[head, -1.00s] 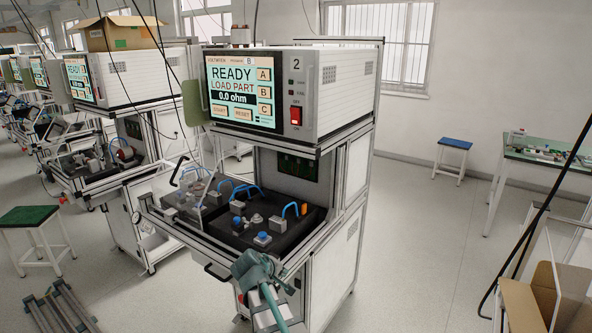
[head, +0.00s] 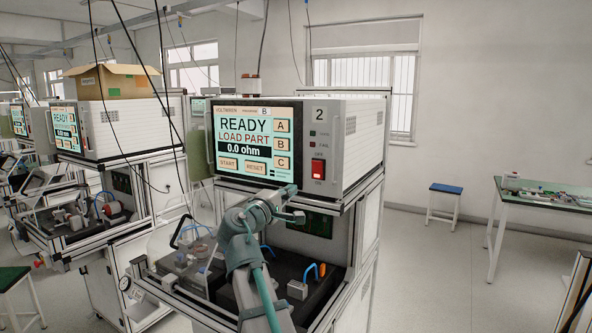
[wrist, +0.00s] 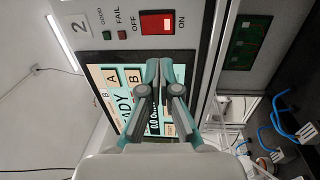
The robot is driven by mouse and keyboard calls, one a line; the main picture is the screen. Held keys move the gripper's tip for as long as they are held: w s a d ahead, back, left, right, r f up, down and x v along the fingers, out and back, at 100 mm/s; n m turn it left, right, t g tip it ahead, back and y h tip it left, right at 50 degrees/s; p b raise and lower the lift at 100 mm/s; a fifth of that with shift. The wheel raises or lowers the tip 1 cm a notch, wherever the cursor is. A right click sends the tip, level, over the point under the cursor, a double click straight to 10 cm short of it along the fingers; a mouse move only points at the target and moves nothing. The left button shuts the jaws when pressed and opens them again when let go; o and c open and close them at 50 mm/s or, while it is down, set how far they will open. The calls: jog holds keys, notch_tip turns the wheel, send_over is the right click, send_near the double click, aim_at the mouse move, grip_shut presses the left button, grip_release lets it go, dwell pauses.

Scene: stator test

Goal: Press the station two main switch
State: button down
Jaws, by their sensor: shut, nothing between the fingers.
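The station two main switch (head: 318,169) is a red rocker with OFF above and ON below, on the grey front panel under the number 2. It also shows near the top of the wrist view (wrist: 157,24), where the picture is turned sideways. My gripper (head: 297,212) is raised in front of the tester's lower front edge, below and left of the switch in the head view. In the wrist view, its fingers (wrist: 164,70) are together and empty, covering part of the screen. They appear apart from the switch, which is unobstructed in both views.
The station two screen (head: 253,140) reads READY, LOAD PART, 0.0 ohm. Below is a dark tray (head: 262,292) with blue-handled fixtures, partly hidden by my arm. A clear cover (head: 190,255) stands at its left. A similar station (head: 130,125) stands to the left.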

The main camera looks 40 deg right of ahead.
aim_at(317, 165)
jog(key=shift+s+r+h, duration=0.1)
jog(key=shift+r+h, duration=0.2)
jog(key=shift+r, duration=0.5)
jog(key=p+x, duration=0.3)
jog(key=x, duration=0.9)
jog(key=shift+d+p, duration=0.1)
jog(key=shift+p, duration=0.25)
jog(key=shift+x, duration=0.9)
jog(key=shift+p, duration=0.3)
